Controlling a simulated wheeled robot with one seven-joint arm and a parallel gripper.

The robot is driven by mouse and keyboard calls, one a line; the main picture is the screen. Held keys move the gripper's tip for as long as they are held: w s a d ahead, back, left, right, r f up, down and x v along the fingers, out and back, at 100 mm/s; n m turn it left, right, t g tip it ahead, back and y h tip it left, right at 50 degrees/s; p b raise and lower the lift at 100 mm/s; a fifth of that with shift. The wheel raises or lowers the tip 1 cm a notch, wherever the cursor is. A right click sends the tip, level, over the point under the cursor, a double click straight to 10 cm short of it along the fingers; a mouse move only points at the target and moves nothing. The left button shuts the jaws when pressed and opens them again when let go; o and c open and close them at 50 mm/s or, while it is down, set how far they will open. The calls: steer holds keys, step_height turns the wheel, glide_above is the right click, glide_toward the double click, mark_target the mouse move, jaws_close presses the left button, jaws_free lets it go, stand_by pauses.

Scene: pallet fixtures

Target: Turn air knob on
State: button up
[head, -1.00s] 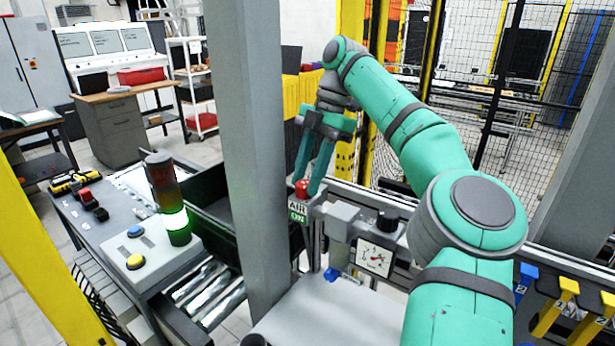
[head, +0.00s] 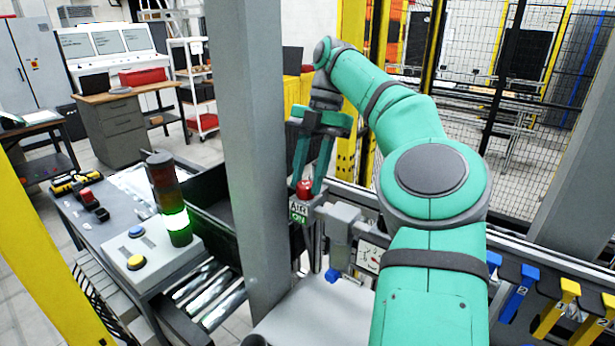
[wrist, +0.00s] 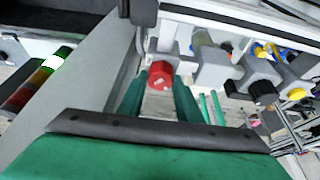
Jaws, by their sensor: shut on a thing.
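The red air knob (head: 304,189) sits on top of a small block with a sign (head: 299,212) reading "AIR" and, in green, "ON". My gripper (head: 306,184) points down at the knob from above, with its two green fingers on either side of it. The red knob also shows in the wrist view (wrist: 161,76), between the fingertips of my gripper (wrist: 160,84). The gripper is shut on the knob. The fingers hide parts of its sides.
A grey post (head: 250,150) stands just left of the knob. A gauge (head: 369,258) and pipe fittings are to the right, partly behind my arm. A signal tower (head: 168,190) lit green stands on a button box at left. Blue and yellow hooks (head: 560,300) are at far right.

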steer(key=o, duration=1)
steer(key=shift+o, duration=0.2)
